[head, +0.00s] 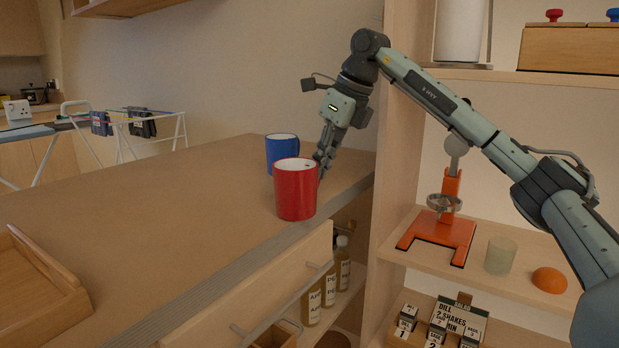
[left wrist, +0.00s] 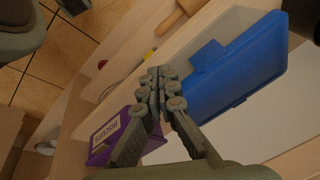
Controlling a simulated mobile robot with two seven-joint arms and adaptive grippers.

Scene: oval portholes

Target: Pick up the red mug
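The red mug (head: 295,192) is upright at the front edge of the wooden counter (head: 150,215) in the head view. Whether its base touches the counter is hard to tell. My right gripper (head: 320,170) comes down from above, at the mug's right rear side. The mug partly hides its fingers, so I cannot tell whether they are open or closed on the handle or rim. My left gripper (left wrist: 156,76) shows only in the left wrist view. Its fingers are together, with nothing visible between them.
A blue mug (head: 282,151) stands just behind the red one. A wooden tray (head: 37,290) lies at the counter's left. Shelves with an orange stand (head: 440,238) are to the right.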

